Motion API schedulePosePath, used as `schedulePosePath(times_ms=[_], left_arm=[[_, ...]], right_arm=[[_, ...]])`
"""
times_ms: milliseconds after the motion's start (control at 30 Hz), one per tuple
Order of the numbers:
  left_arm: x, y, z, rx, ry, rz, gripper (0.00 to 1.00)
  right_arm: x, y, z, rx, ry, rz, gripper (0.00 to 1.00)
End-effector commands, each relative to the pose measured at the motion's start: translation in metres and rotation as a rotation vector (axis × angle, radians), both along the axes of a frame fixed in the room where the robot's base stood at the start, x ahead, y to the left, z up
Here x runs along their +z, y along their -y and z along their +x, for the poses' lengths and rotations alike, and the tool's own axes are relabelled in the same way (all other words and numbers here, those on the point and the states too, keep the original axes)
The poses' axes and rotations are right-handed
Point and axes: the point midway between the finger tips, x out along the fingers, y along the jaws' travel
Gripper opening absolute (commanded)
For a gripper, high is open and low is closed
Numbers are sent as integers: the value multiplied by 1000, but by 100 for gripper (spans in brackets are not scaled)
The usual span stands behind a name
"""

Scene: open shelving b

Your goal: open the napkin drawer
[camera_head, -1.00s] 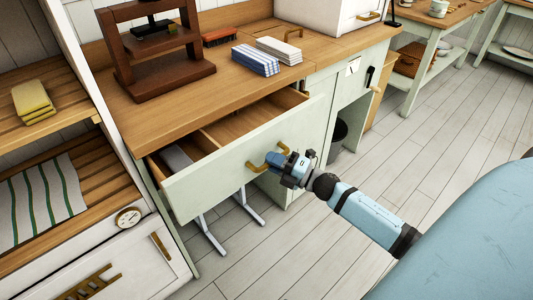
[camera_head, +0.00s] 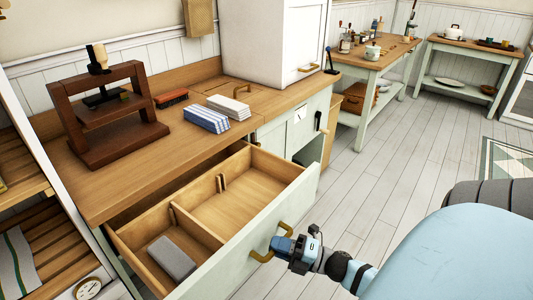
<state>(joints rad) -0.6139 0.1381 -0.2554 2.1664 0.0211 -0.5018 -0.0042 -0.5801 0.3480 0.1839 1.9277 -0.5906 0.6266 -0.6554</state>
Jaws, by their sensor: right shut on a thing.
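The napkin drawer (camera_head: 292,212) is pulled well out from under the wooden counter, and its inside shows. It has wooden dividers and a grey folded-looking block (camera_head: 172,258) in the front left compartment; the other visible compartments look empty. My right gripper (camera_head: 284,247) is at the brass handle (camera_head: 262,254) on the drawer's pale green front, shut on it. The fingertips are partly hidden against the handle. My left gripper is not in view.
On the counter (camera_head: 85,190) stand a dark wooden press (camera_head: 112,112), a blue-striped napkin stack (camera_head: 205,119), a pale stack (camera_head: 229,106) and a red brush (camera_head: 171,98). A white cabinet (camera_head: 285,45) stands behind. The floor (camera_head: 400,150) to the right is clear.

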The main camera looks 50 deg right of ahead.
Motion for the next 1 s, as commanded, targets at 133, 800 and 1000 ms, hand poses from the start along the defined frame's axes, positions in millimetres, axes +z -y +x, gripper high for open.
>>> schedulePosePath(times_ms=[133, 800, 1000], left_arm=[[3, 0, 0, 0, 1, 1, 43], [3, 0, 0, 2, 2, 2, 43], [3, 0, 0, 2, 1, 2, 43]], right_arm=[[1, 1, -12, -1, 0, 1, 0], [0, 2, -19, 0, 1, 0, 40], [0, 2, -18, 0, 1, 0, 42]])
